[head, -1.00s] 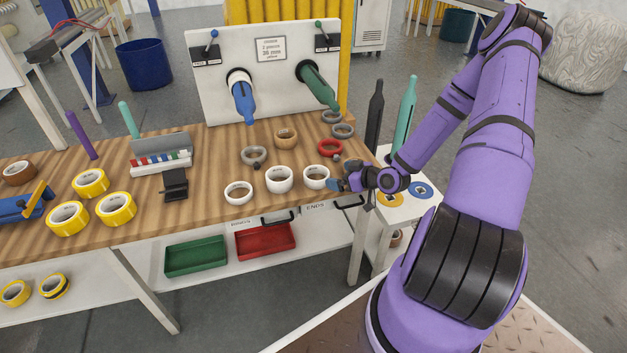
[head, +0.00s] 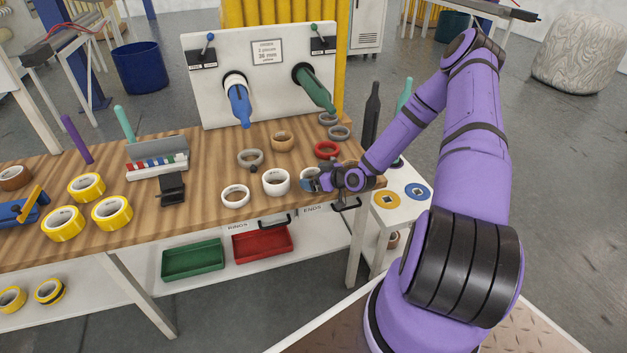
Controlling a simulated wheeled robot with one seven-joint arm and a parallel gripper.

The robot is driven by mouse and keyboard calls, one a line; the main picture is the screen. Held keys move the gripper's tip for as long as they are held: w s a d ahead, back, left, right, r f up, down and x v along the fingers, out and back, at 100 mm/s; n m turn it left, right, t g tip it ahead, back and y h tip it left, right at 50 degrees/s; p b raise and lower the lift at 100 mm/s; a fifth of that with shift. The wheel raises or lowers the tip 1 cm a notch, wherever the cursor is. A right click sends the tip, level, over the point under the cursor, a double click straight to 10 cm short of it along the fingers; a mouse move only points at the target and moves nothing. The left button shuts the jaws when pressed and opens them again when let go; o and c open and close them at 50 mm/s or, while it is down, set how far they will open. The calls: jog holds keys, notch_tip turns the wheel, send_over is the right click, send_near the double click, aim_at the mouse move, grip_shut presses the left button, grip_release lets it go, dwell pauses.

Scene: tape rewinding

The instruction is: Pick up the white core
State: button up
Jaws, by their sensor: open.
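Several rolls and rings lie on the wooden bench, and three of them are white. One white ring (head: 235,203) is at the left, and a taller white core (head: 276,189) is in the middle. A third white core (head: 307,172) is at the right, partly hidden by my gripper. My gripper (head: 311,184) is open and low over the bench edge, its fingers at this right-hand white core. Whether the fingers touch it or lie around it, I cannot tell.
A red ring (head: 327,144), a tan ring (head: 283,135) and a grey ring (head: 250,151) lie behind. A white panel with a blue spindle (head: 239,106) and a green spindle (head: 314,89) stands at the back. A black stand (head: 172,197) is to the left.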

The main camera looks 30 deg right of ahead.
jog(key=c, duration=0.6)
jog(key=shift+o, duration=0.2)
jog(key=shift+r, duration=0.15)
